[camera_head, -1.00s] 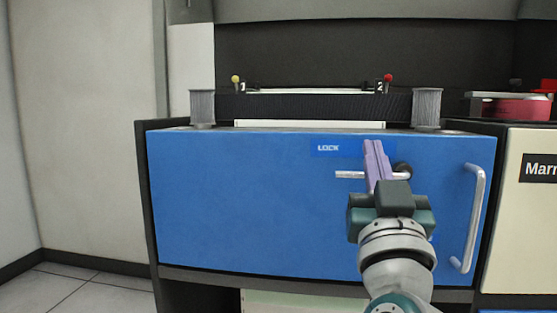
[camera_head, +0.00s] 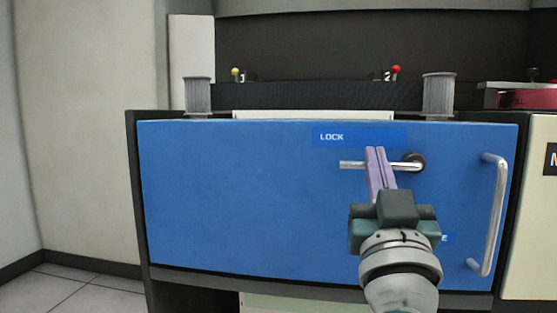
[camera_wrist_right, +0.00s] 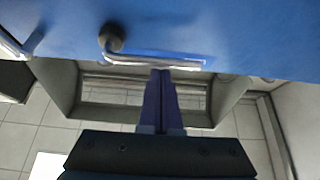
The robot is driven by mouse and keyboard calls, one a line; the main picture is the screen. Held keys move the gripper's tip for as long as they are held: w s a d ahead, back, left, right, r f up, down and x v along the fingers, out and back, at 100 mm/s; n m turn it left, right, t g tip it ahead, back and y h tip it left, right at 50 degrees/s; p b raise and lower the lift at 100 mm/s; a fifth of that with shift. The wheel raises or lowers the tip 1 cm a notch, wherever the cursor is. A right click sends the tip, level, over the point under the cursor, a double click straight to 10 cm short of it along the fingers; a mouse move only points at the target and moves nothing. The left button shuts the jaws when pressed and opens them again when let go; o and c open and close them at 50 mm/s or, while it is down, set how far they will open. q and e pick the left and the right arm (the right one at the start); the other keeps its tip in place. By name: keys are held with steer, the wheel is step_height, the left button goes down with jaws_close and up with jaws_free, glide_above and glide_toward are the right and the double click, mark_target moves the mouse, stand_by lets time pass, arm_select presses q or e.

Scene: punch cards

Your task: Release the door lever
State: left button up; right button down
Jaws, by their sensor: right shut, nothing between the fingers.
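The door lever is a short silver bar (camera_head: 352,165) lying level on the blue door (camera_head: 250,200), with a dark round pivot (camera_head: 418,161) at its right end. It sits just below a blue LOCK label (camera_head: 332,137). My right gripper (camera_head: 376,149) is shut and empty, its purple fingers crossing in front of the lever's middle in the head view. In the right wrist view the lever (camera_wrist_right: 185,64) runs just beyond the fingertips (camera_wrist_right: 161,72); I cannot tell whether they touch it. My left gripper is not in view.
A vertical silver door handle (camera_head: 490,215) stands out at the door's right side. A second label (camera_head: 447,238) is partly hidden behind my gripper. Two grey cylinders (camera_head: 197,95) (camera_head: 438,94) stand on top of the cabinet. The left part of the door front is clear.

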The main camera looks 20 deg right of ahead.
steer(key=shift+f+n+t+y, duration=0.2)
steer(key=shift+n+t+y, duration=0.1)
steer(key=shift+n+y, duration=0.4)
steer(key=shift+f+n+p, duration=0.25)
steer(key=shift+n+p, duration=0.3)
steer(key=shift+n, duration=0.15)
steer(key=s+d+f+n+g+y+p, duration=0.1)
steer(key=d+f+n+y+p, duration=0.1)
steer(key=n+y+p, duration=0.3)
steer(key=s+d+f+n+g+y+p, duration=0.1)
steer(key=f+n+y+p, duration=0.3)
steer(key=n, duration=1)
steer(key=shift+s+d+n+y+p, duration=0.3)
steer(key=shift+d+y+p, duration=0.2)
steer(key=shift+y+p, duration=0.3)
